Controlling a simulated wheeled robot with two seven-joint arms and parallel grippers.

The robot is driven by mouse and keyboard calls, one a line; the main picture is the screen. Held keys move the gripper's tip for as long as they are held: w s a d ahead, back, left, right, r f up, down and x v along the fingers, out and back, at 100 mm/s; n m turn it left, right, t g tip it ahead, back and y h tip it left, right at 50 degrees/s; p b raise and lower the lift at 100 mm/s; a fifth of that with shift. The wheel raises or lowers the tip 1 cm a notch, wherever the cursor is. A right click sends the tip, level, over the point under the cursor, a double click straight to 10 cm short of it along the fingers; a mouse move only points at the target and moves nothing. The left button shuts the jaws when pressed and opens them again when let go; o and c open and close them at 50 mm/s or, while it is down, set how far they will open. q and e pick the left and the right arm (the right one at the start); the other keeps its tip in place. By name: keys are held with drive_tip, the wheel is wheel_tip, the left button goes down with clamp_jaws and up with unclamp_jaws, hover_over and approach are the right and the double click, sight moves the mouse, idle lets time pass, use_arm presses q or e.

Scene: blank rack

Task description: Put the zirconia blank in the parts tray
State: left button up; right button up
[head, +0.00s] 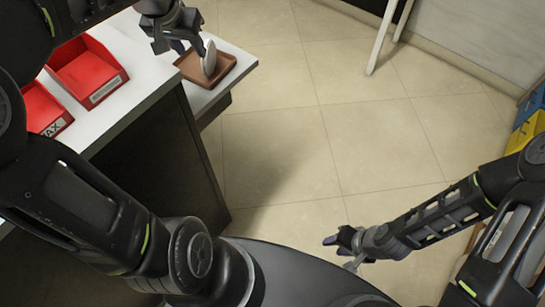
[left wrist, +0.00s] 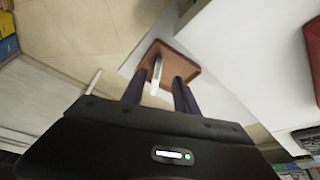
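The zirconia blank (head: 209,58) is a white disc standing on edge, slightly tilted, over the brown parts tray (head: 238,75). I cannot tell whether its lower edge touches the tray floor. My left gripper (head: 196,47) is above the tray beside the blank. In the left wrist view the fingers (left wrist: 158,88) are apart, with the blank (left wrist: 156,74) edge-on between them and gaps on both sides. The tray (left wrist: 184,62) shows beyond the fingertips. My right gripper (head: 344,250) is low over the floor, away from the table, and looks open and empty.
The tray sits at the far right end of the white table (head: 150,75). Red bins (head: 88,70) stand on the table at left. A white leg (head: 380,40) stands on the floor behind. Yellow and blue boxes (head: 528,120) are at the right edge. The tiled floor between is clear.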

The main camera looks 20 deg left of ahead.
use_arm(q)
drive_tip(key=d+f+m+g+h, duration=0.1)
drive_tip(key=d+f+h, duration=0.1)
drive_tip(key=d+f, duration=0.75)
drive_tip(key=d+f+g+h, duration=0.1)
drive_tip(key=d+f, duration=0.6)
drive_tip(key=f, duration=0.6)
drive_tip(key=s+d+f+g+h, duration=0.2)
drive_tip(key=s+d+f, duration=1.3)
drive_tip(key=s+f, duration=0.2)
drive_tip(key=shift+s+d+f+n, duration=0.2)
drive_tip(key=shift+s+f+n, duration=0.1)
drive_tip(key=shift+s, duration=0.65)
